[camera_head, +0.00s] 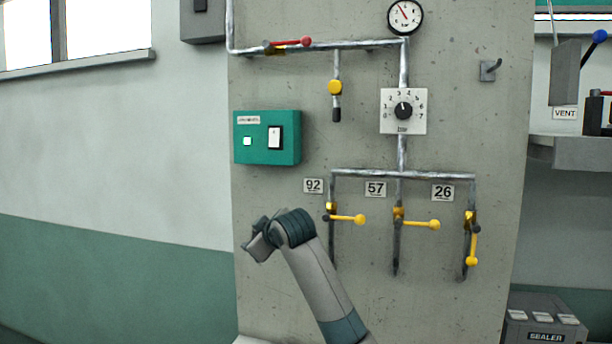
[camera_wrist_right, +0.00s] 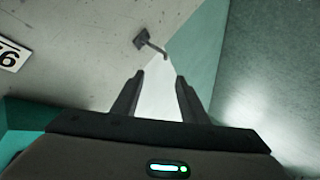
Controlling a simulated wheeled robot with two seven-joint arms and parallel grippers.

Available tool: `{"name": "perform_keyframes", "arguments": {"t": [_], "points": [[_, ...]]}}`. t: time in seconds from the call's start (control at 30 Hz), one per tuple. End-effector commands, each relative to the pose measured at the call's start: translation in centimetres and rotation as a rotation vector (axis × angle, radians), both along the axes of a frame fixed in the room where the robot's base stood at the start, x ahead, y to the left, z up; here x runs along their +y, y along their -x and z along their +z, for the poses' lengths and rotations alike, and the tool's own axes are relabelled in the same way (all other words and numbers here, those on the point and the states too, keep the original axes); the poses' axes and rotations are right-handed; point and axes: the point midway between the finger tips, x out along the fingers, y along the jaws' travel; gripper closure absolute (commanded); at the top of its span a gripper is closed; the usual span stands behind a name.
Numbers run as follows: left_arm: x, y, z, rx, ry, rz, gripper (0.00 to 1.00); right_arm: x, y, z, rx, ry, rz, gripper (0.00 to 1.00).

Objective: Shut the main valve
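The red lever (camera_head: 292,42) of the valve on the upper horizontal pipe lies nearly along the pipe in the head view. I take it to be the main valve.
Yellow levers under plates 92 (camera_head: 347,218) and 57 (camera_head: 422,224) lie across their pipes; the one under 26 (camera_head: 473,247) hangs along its pipe. A green switch box (camera_head: 252,150), pressure dial (camera_head: 403,111) and gauge (camera_head: 405,17) are nearby. A sealer box (camera_head: 540,325) stands lower right.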

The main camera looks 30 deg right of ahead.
Motion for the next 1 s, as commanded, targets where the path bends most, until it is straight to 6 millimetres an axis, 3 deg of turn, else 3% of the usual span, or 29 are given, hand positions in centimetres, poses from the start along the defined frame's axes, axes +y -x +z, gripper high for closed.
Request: {"name": "perform_keyframes", "arguments": {"t": [0.03, 0.1, 0.27, 0.3, 0.5, 0.6, 0.73, 0.83, 1.0], "points": [[0.2, 0.8, 0.0, 0.012, -0.003, -0.001, 0.69, -0.8, 0.3, 4.7, -0.036, 0.014, -0.005, 0.6], [0.5, 1.8, -0.4, 0.024, -0.007, -0.001, 0.69, -1.7, 1.1, 10.0, -0.071, 0.033, -0.007, 0.6], [1.1, 4.1, -1.0, 0.054, -0.014, -0.003, 0.69, -3.9, 4.3, 21.7, -0.152, 0.076, -0.016, 0.6], [1.3, 4.7, -1.2, 0.062, -0.016, -0.003, 0.69, -4.4, 5.3, 24.6, -0.172, 0.087, -0.019, 0.6], [2.1, 7.8, -1.6, 0.099, -0.025, -0.004, 0.69, -6.9, 12.0, 37.5, -0.27, 0.134, -0.036, 0.6], [2.4, 9.0, -1.8, 0.113, -0.029, -0.005, 0.69, -8.0, 15.5, 42.3, -0.308, 0.152, -0.044, 0.6], [2.8, 10.2, -1.9, 0.127, -0.033, -0.005, 0.69, -8.9, 19.2, 46.6, -0.346, 0.169, -0.05, 0.6], [2.9, 10.9, -2.0, 0.135, -0.035, -0.006, 0.69, -9.4, 20.9, 48.3, -0.36, 0.176, -0.053, 0.6], [3.0, 11.2, -2.0, 0.139, -0.036, -0.006, 0.69, -9.6, 21.9, 49.2, -0.369, 0.18, -0.055, 0.6]]}}
